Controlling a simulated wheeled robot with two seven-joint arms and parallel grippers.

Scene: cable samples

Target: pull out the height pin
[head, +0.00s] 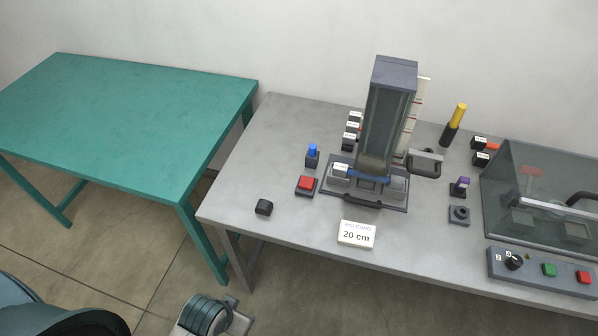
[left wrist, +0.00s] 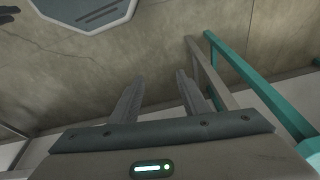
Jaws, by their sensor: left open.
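The drop rig (head: 388,115) is a tall, clear-fronted tower with a grey top, standing on a dark base on the grey table. A red-marked scale (head: 416,118) runs up its right side, and a grey clamp-like part (head: 425,162) sticks out at right. I cannot tell for sure which part is the height pin; a blue-topped peg (head: 312,154) and a purple-topped peg (head: 460,186) stand on either side of the rig. My left gripper (left wrist: 158,95) is open and empty over the floor, away from the rig. My right gripper is not in view.
A card reading 20 cm (head: 356,234) and a red button (head: 305,185) are near the rig. A yellow-and-black rod (head: 454,122), a clear-lidded chamber (head: 545,190) and a control panel (head: 540,270) are at right. The teal table (head: 120,120) at left is bare.

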